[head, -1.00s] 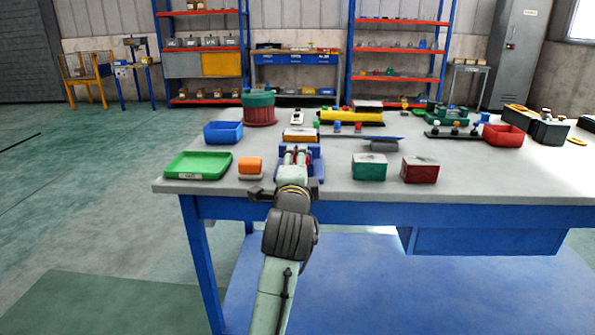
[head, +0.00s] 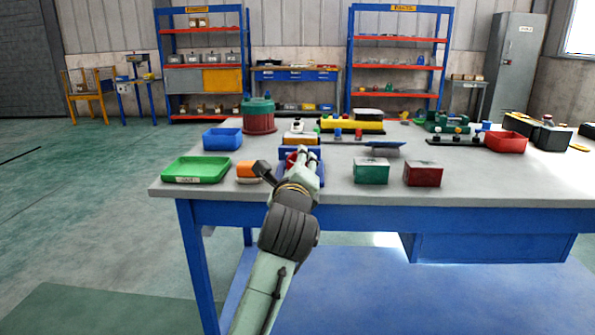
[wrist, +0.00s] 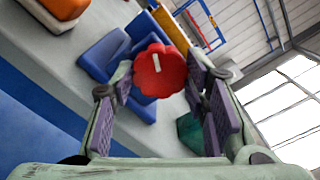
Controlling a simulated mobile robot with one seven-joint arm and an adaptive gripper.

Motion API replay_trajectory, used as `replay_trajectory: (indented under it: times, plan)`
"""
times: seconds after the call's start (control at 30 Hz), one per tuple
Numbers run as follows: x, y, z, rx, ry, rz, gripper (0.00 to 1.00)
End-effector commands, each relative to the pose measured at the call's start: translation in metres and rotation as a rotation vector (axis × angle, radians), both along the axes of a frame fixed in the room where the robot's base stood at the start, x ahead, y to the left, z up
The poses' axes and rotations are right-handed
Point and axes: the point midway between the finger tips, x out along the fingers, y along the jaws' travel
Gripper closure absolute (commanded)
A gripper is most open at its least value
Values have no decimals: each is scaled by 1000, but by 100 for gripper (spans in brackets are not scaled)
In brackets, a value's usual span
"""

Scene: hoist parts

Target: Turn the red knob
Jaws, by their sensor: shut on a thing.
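The red knob (wrist: 159,70) is a lobed wheel with a short white mark on its face, in the middle of the wrist view. It sits on a blue housing (wrist: 104,52). In the head view the knob (head: 291,160) shows partly behind my gripper (head: 306,152), at the front of the table. My gripper, also in the wrist view (wrist: 157,82), has a finger on each side of the knob and is shut on it. The fingers are rolled at a slant in the head view. They hide part of the knob and housing.
A green box (head: 371,171) and red box (head: 422,174) stand right. Several other parts stand behind. The front right is clear.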

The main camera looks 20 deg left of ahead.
Motion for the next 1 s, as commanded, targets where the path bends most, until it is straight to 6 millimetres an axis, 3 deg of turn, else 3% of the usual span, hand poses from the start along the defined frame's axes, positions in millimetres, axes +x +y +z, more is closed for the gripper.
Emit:
replay_trajectory:
  times: [0.63, 0.67, 0.93, 1.0]
  plan:
    - [0, 0, -1, 44, 16, 0, 86]
    - [0, 0, -1, 44, 16, 0, 57]
    - [0, 0, 0, 45, 14, 0, 39]
    - [0, 0, 0, 45, 14, 0, 38]
